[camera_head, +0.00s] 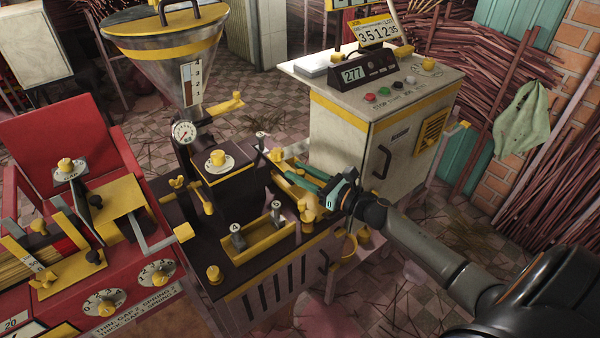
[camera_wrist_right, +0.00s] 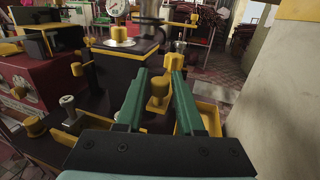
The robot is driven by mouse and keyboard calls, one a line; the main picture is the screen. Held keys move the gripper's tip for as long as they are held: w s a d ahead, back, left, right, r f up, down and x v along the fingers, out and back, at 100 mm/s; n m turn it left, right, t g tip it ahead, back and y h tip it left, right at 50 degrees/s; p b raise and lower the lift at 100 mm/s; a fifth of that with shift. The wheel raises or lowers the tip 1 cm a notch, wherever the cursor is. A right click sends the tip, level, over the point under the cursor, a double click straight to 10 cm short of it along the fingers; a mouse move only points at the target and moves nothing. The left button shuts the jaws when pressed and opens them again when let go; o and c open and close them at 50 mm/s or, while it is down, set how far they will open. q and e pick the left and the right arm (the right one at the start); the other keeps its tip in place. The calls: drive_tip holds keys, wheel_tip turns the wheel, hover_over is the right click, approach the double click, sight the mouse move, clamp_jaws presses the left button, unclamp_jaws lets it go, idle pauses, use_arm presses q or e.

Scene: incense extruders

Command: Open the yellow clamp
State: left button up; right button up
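My right gripper (camera_head: 291,172) has green fingers and reaches in from the right over the right end of the dark extruder machine (camera_head: 281,263). In the right wrist view the same gripper (camera_wrist_right: 158,72) has its fingers apart. A yellow knob on a post (camera_wrist_right: 157,87) shows between the fingers, with gaps on both sides. A yellow part (camera_head: 307,215) shows just below the gripper in the head view. I cannot tell for certain which yellow part is the clamp; the fingers hide some of that area. My left gripper is not in view.
A steel hopper (camera_head: 165,50) and a pressure gauge (camera_head: 184,132) rise behind the extruder. A red machine (camera_head: 85,215) stands at left. A pale cabinet (camera_head: 385,130) with a counter display (camera_head: 353,74) stands close behind my right gripper. Bundled sticks (camera_head: 480,90) line the right wall.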

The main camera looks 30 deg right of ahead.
drive_tip(key=shift+o, duration=1.3)
drive_tip(key=shift+s+d+f, duration=0.1)
drive_tip(key=shift+s+d, duration=0.1)
drive_tip(key=shift+s, duration=0.4)
drive_tip(key=b+v, duration=0.1)
drive_tip(key=v, duration=1)
drive_tip(key=shift+b, duration=0.4)
drive_tip(key=shift+s+d, duration=0.1)
